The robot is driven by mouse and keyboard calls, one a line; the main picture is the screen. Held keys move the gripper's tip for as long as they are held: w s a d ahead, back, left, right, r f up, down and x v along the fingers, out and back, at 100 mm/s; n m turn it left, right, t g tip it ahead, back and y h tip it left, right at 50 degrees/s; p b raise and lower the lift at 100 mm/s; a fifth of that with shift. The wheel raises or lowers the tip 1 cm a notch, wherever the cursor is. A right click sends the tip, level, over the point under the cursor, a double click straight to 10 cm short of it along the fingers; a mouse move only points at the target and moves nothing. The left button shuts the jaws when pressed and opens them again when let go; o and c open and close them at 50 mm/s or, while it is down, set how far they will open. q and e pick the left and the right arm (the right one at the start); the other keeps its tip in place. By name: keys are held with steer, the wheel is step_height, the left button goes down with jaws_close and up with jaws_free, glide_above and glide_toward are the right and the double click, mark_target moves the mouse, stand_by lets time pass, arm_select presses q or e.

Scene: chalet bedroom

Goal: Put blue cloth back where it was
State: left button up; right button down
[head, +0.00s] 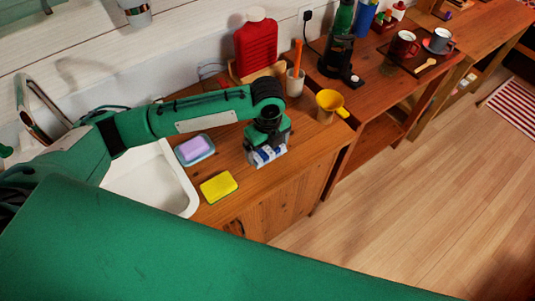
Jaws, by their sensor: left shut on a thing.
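My left gripper (268,145) comes in from the left over the wooden counter (310,140) and points down. It is shut on a small blue and white cloth (268,155), at or just above the counter top; I cannot tell whether the cloth touches the wood. Most of the cloth is hidden by the gripper. My right gripper is not in view; a large green part of my own body fills the lower front.
Left of the cloth are a purple soap (194,148) on a dish, a yellow sponge (219,187) and a white sink (155,185).

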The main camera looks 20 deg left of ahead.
mark_target(267, 157)
arm_select(q)
steer(key=shift+f, duration=0.6)
step_height(267, 157, down, 3)
steer(key=shift+f+p, duration=0.2)
steer(key=shift+p, duration=0.1)
steer(key=shift+f, duration=0.1)
steer(key=shift+f, duration=0.1)
steer(key=o, duration=0.6)
